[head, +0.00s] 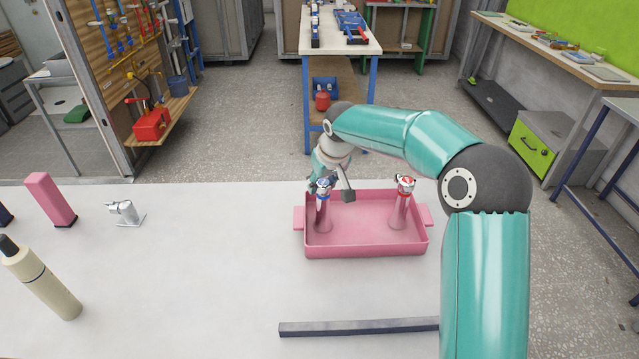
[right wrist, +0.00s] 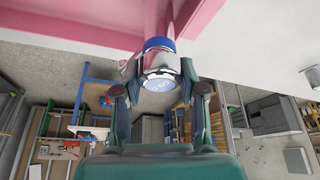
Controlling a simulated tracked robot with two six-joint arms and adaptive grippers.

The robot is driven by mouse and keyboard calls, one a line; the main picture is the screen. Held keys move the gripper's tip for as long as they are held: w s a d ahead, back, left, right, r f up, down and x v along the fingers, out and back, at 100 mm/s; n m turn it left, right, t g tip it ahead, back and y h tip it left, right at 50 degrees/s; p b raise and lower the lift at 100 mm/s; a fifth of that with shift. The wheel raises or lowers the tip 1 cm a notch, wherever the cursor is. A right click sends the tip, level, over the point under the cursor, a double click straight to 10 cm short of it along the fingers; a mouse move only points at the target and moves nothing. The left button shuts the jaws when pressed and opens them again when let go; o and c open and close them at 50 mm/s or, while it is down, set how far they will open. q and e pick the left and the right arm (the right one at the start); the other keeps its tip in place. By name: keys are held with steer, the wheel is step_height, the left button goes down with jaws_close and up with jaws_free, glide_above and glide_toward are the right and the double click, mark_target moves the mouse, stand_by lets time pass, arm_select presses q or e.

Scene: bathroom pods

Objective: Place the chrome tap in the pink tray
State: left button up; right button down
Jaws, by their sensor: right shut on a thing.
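A small chrome tap (head: 124,212) with a lever stands on a flat base on the white worktop, left of the pink tray (head: 365,249). In the tray stand two upright pillar-shaped fittings that look like taps: a blue-marked one (head: 323,208) at the left and a red-marked one (head: 401,203) at the right. My right gripper (head: 327,186) is at the blue-marked fitting's top, shut on it. In the right wrist view, the gripper fingers (right wrist: 158,92) flank the fitting's round, blue-collared head (right wrist: 158,68). Its lower part is in the tray. My left gripper is out of view.
A pink block (head: 50,201) and a cream bottle (head: 42,280) stand on the worktop (head: 200,270) at the left. A dark bar (head: 358,327) lies in front of the tray. The worktop between chrome tap and tray is clear.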

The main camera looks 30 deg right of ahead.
steer(key=shift+r, duration=0.1)
steer(key=c, duration=0.7)
jaws_free()
steer(key=shift+o, duration=0.2)
steer(key=v, duration=1.2)
steer(key=shift+b, duration=0.3)
